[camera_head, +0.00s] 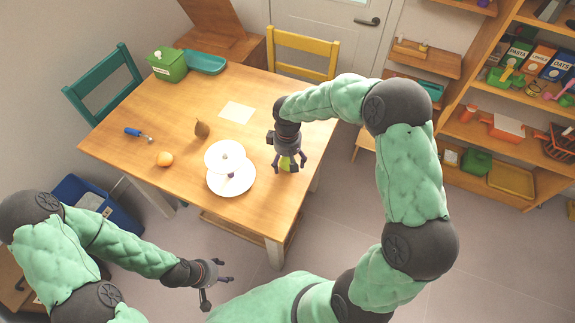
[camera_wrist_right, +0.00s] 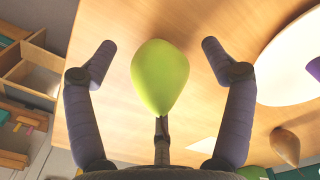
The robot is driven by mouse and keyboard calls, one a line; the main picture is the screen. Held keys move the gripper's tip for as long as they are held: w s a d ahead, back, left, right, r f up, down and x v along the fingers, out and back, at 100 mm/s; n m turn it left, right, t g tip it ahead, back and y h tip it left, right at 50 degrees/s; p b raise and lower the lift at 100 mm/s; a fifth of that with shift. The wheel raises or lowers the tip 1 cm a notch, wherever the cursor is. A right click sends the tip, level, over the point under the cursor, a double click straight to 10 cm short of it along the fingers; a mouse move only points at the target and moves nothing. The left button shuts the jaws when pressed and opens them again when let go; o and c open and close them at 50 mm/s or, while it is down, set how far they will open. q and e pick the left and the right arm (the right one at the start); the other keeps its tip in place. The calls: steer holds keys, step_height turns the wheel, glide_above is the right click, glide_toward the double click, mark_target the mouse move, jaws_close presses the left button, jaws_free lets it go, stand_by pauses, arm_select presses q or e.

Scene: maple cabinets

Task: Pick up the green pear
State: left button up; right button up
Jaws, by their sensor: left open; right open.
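The green pear (camera_head: 287,164) stands on the right part of the wooden table, just under my right gripper. In the right wrist view the pear (camera_wrist_right: 160,76) is bright yellow-green and sits between the spread fingers, with a gap on both sides. My right gripper (camera_head: 290,161) is open, points down and holds nothing; its fingers also show in the right wrist view (camera_wrist_right: 155,60). My left gripper (camera_head: 222,276) is open and empty, off the front edge of the table and far from the pear.
A white two-tier stand (camera_head: 228,184) is left of the pear. A brown pear (camera_head: 201,128), an orange (camera_head: 165,159), a blue-handled tool (camera_head: 134,132) and a paper sheet (camera_head: 236,112) lie on the table (camera_head: 120,110).

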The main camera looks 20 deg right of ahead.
steer(key=shift+f, duration=0.65)
steer(key=shift+c, duration=0.3)
